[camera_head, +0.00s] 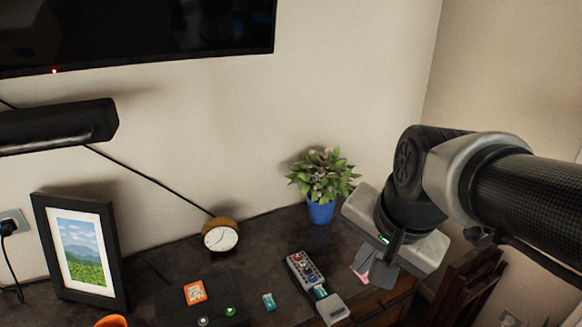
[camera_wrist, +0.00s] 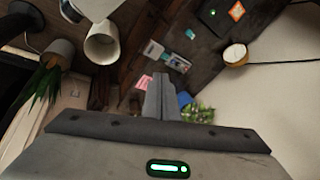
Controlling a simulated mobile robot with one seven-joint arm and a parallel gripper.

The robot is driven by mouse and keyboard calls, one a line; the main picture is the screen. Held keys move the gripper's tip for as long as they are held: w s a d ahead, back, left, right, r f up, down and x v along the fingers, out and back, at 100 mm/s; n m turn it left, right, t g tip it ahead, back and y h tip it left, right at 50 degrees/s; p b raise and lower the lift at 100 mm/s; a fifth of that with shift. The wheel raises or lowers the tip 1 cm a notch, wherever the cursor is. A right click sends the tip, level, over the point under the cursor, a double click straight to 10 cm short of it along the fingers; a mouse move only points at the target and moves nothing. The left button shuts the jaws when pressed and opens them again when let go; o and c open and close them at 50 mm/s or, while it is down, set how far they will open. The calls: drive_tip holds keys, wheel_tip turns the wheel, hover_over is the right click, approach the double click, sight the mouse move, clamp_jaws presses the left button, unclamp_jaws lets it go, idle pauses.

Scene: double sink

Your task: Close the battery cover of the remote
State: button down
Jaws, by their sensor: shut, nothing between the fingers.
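The remote (camera_head: 303,269) lies on the dark tabletop, its buttons facing up. A light grey piece, apparently the battery cover (camera_head: 332,309), sits at its near end, with a teal patch, perhaps a battery (camera_head: 320,293), between them. In the wrist view the remote (camera_wrist: 179,63) lies beyond the fingertips, with the grey piece (camera_wrist: 153,49) at its left end. I cannot tell whether the cover is joined to the remote. My gripper (camera_head: 362,277) is shut and empty, above and to the right of the remote and apart from it. The fingers (camera_wrist: 158,76) point toward the tabletop.
A plant in a blue pot (camera_head: 321,211) stands behind the remote. A teal item (camera_head: 269,301), an orange card (camera_head: 195,293) and a clock (camera_head: 220,236) lie or stand to the left. A pink item (camera_wrist: 144,82) shows beside the fingertips. A picture frame (camera_head: 43,243) stands far left.

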drive_tip(key=w+d+f+m+g+b, duration=0.1)
drive_tip(key=w+f+m+b, duration=0.1)
drive_tip(key=f+m+b, duration=0.35)
drive_tip(key=w+d+f+m+b, duration=0.2)
drive_tip(key=f+m, duration=0.5)
drive_tip(key=f, duration=0.2)
drive_tip(key=m+g+b, duration=0.1)
drive_tip(key=m+b, duration=0.4)
drive_tip(key=m, duration=0.5)
approach(341, 317)
drive_tip(key=s+d+r, duration=0.2)
drive_tip(key=s+r, duration=0.1)
drive_tip(key=s, duration=0.2)
drive_tip(key=shift+m, duration=0.25)
drive_tip(key=w+f+b, duration=0.1)
drive_tip(key=w+f, duration=0.1)
drive_tip(key=f, duration=0.1)
drive_tip(key=w+a+f+b, duration=0.1)
drive_tip(key=f+b, duration=0.1)
drive_tip(key=f, duration=0.1)
drive_tip(key=w+a+f+b, duration=0.1)
drive_tip(key=w+f, duration=0.1)
drive_tip(key=f, duration=0.1)
drive_tip(key=shift+w+f+b, duration=0.15)
drive_tip(key=shift+w+b, duration=0.2)
drive_tip(key=shift+w, duration=0.3)
drive_tip(key=shift+w+a, duration=0.1)
